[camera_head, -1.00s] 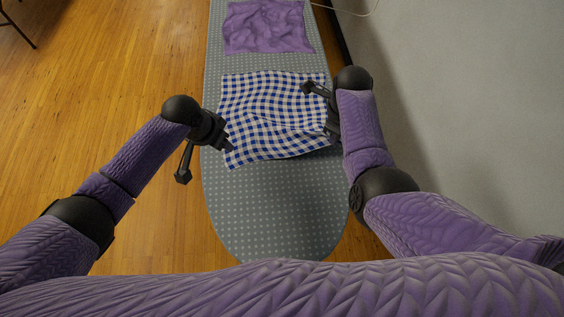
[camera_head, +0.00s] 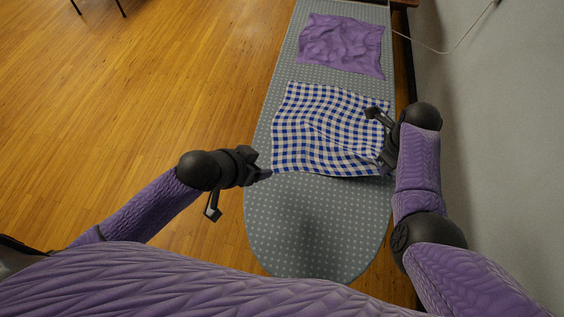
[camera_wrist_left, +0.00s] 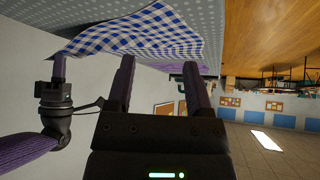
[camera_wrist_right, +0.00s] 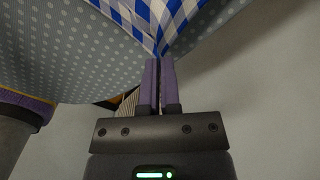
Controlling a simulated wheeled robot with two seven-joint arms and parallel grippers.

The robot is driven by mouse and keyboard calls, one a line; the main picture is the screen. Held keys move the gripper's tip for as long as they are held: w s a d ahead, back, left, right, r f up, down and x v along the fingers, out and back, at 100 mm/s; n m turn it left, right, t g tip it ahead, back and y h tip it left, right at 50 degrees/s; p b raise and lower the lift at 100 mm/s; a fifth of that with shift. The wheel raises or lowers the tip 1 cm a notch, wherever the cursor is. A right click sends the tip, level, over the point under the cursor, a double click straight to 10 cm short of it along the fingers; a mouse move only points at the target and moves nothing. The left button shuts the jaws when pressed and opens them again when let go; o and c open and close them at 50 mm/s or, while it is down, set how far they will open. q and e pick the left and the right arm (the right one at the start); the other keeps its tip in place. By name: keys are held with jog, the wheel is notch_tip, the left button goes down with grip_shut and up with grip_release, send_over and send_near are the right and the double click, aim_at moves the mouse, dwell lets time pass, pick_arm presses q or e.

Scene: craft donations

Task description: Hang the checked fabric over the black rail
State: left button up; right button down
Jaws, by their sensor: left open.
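The blue-and-white checked fabric (camera_head: 325,125) lies spread and slightly wavy on the grey dotted ironing board (camera_head: 310,225). My right gripper (camera_head: 384,168) is at its near right corner. In the right wrist view the fingers (camera_wrist_right: 160,66) are closed on gathered checked fabric (camera_wrist_right: 160,22). My left gripper (camera_head: 266,174) is by the near left corner; its fingers (camera_wrist_left: 157,62) stand apart with nothing between them in the left wrist view. The fabric (camera_wrist_left: 150,35) shows beyond those fingers, with my right gripper (camera_wrist_left: 58,68) at its edge. I cannot make out a black rail.
A crumpled purple cloth (camera_head: 342,44) lies farther back on the board. A pale wall (camera_head: 485,130) runs close along the right, with a white cord (camera_head: 440,50) near it. Wooden floor (camera_head: 150,90) on the left is clear, apart from dark furniture legs far back.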

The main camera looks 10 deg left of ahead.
aim_at(282, 163)
pick_arm(q)
jog(key=x, duration=0.9)
jog(key=shift+w+d+f, duration=0.15)
jog(key=shift+w+f, duration=0.05)
jog(key=shift+w, duration=0.1)
jog(key=shift+c, duration=0.3)
grip_shut()
jog(key=shift+r, duration=2.45)
